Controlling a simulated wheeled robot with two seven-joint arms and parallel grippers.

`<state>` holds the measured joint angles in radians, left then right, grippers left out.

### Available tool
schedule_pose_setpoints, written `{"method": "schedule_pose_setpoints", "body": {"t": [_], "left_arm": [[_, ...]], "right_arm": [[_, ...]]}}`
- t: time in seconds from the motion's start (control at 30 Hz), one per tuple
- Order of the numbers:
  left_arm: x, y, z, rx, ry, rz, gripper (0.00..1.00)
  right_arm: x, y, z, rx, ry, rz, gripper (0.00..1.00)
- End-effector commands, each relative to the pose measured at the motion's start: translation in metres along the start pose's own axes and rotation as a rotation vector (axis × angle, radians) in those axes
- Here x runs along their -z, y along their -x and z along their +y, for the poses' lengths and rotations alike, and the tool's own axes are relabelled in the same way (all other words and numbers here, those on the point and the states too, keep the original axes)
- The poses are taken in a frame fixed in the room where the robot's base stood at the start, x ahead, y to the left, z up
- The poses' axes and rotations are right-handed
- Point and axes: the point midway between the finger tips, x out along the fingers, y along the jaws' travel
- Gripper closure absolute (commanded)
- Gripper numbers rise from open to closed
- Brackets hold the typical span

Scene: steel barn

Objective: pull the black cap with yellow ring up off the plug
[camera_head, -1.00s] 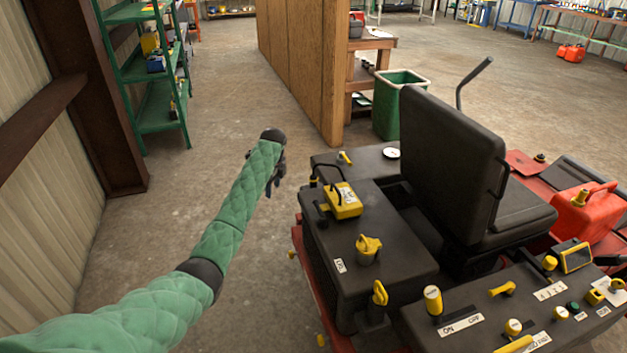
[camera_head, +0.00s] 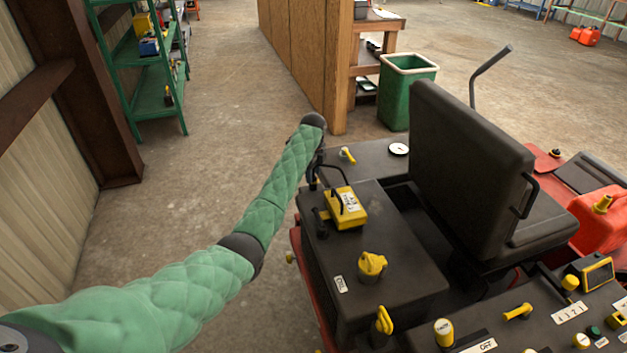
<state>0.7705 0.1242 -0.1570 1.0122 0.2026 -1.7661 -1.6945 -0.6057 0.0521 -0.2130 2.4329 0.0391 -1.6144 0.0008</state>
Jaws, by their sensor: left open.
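My left gripper (camera_head: 317,168) is at the end of my green-sleeved left arm, over the far left edge of the black machine deck. It is dark, small and partly covered by the wrist; the jaws are open. A small black upright piece (camera_head: 313,185), probably the cap, stands on the deck right under the fingers. Its yellow ring is not clear here, and the plug beneath it cannot be made out. I cannot tell whether the fingers touch it. My right gripper is not in view.
A yellow box (camera_head: 346,210) with a black handle sits close by on the deck. A green bin (camera_head: 407,100) stands behind. The floor left of the machine is clear.

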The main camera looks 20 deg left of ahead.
Motion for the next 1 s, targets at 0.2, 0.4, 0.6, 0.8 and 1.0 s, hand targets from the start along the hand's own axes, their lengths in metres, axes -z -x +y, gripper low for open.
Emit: {"method": "schedule_pose_setpoints", "body": {"t": [0.2, 0.4, 0.6, 0.8, 1.0], "left_arm": [[0.001, -0.029, 0.000, -0.001, -0.001, 0.000, 0.50], [0.000, -0.044, 0.000, 0.000, 0.000, 0.000, 0.50], [0.000, -0.047, 0.000, -0.001, 0.000, -0.001, 0.50], [0.000, -0.047, 0.000, 0.000, 0.000, -0.001, 0.68], [0.000, -0.047, 0.000, 0.000, 0.000, -0.001, 1.00]], "right_arm": [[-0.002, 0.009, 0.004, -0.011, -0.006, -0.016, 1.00], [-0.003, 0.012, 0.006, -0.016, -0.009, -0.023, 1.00], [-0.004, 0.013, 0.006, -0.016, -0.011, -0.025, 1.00], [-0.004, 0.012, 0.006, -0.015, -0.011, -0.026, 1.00], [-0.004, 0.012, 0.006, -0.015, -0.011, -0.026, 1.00]]}}
